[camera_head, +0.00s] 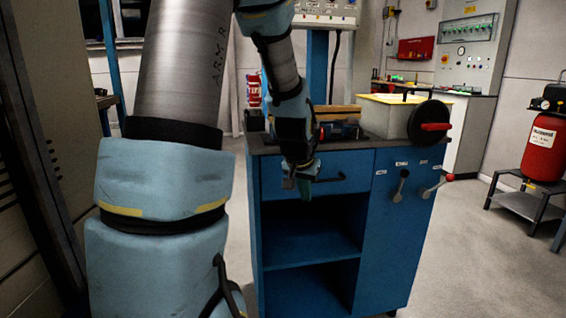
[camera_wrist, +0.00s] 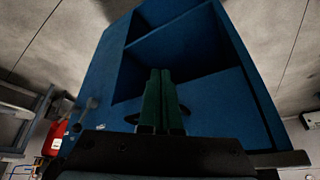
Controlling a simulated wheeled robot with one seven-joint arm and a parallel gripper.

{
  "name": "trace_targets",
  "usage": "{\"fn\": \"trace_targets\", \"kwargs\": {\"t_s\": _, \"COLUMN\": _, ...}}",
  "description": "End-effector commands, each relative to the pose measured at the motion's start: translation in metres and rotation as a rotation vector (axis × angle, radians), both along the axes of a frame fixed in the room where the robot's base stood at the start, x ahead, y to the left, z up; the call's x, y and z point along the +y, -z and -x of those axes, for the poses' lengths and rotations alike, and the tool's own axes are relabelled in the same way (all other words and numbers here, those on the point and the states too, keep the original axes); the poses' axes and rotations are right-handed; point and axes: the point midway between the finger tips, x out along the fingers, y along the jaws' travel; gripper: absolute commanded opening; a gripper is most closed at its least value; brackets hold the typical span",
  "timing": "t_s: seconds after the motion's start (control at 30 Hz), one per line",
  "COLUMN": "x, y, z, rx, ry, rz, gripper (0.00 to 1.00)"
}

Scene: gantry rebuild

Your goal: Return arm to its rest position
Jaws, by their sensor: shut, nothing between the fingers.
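My gripper (camera_head: 304,187) hangs at the end of my blue-grey arm, in front of the drawer of a blue workbench cabinet (camera_head: 383,245). In the wrist view my gripper's two green fingers (camera_wrist: 162,84) lie side by side, closed together and empty. Behind them the cabinet (camera_wrist: 190,45) fills most of that view, with its open shelf space and a dark drawer handle. In the head view my arm hides part of the cabinet's top and left side. I cannot tell the exact gap between the fingers and the cabinet front.
A cream bin (camera_head: 390,112) and a black disc with a red handle (camera_head: 429,125) are on the cabinet top. Two levers (camera_head: 401,186) stick out at its front right. A red tank (camera_head: 541,146) stands on a stand at far right. Grey floor (camera_head: 460,260) is clear right of the cabinet.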

Motion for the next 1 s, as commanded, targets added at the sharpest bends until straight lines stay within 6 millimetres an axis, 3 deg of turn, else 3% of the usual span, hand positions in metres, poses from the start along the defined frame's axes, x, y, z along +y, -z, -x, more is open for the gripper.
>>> {"fn": "trace_targets", "kwargs": {"t_s": 0.03, "x": 0.027, "y": 0.001, "z": 0.020, "rx": 0.044, "ry": -0.056, "rz": -0.011, "gripper": 0.00}}
{"fn": "trace_targets", "kwargs": {"t_s": 0.1, "x": 0.053, "y": 0.004, "z": 0.046, "rx": 0.105, "ry": -0.120, "rz": -0.024, "gripper": 0.00}}
{"fn": "trace_targets", "kwargs": {"t_s": 0.2, "x": 0.085, "y": 0.008, "z": 0.082, "rx": 0.181, "ry": -0.206, "rz": -0.035, "gripper": 0.00}}
{"fn": "trace_targets", "kwargs": {"t_s": 0.4, "x": 0.129, "y": 0.014, "z": 0.153, "rx": 0.320, "ry": -0.355, "rz": -0.046, "gripper": 0.00}}
{"fn": "trace_targets", "kwargs": {"t_s": 0.9, "x": 0.126, "y": -0.107, "z": 0.149, "rx": 0.316, "ry": -0.345, "rz": -0.047, "gripper": 0.00}}
{"fn": "trace_targets", "kwargs": {"t_s": 1.0, "x": 0.126, "y": -0.120, "z": 0.149, "rx": 0.316, "ry": -0.345, "rz": -0.047, "gripper": 0.00}}
